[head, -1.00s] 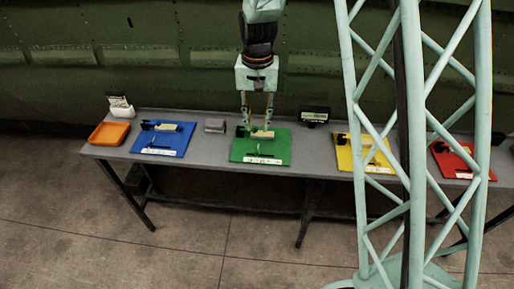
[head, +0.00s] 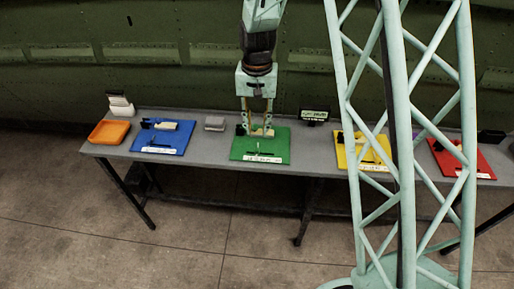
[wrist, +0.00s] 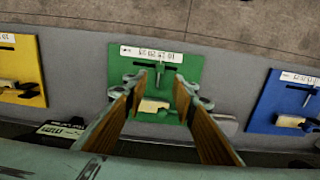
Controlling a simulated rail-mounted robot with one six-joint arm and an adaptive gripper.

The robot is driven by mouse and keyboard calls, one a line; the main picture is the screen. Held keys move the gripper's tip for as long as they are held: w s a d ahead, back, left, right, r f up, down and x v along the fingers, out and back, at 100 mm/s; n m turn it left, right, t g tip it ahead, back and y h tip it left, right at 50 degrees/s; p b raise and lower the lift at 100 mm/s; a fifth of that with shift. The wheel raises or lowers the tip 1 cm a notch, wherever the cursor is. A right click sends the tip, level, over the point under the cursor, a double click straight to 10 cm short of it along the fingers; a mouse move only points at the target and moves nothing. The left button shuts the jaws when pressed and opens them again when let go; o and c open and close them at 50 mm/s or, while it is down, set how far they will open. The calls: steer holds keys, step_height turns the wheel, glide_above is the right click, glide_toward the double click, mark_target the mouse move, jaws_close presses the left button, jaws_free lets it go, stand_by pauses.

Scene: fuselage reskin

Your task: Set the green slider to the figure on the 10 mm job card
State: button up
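The green board (head: 277,142) lies on the bench below my gripper (head: 258,130); it also shows in the wrist view (wrist: 183,72). A dark slot with a thin upright pin (wrist: 160,74) runs across it, and a white label strip (wrist: 152,54) lies along one edge, its figures too small to read. A cream block (wrist: 153,106) on a dark part sits at the other end of the board. My gripper is open, its two wooden-coloured fingers (wrist: 168,95) apart on either side of the cream block. I cannot tell whether they touch anything.
A blue board (head: 178,142), a yellow board (head: 350,160) and a red board (head: 482,163) lie along the bench. An orange tray (head: 109,132), white cards in a holder (head: 121,105), a grey block (head: 214,123) and a dark sign (head: 314,116) stand there too.

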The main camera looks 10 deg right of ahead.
mark_target(257, 149)
steer(key=shift+f, duration=5.6)
steer(key=shift+c, duration=0.2)
jaws_close()
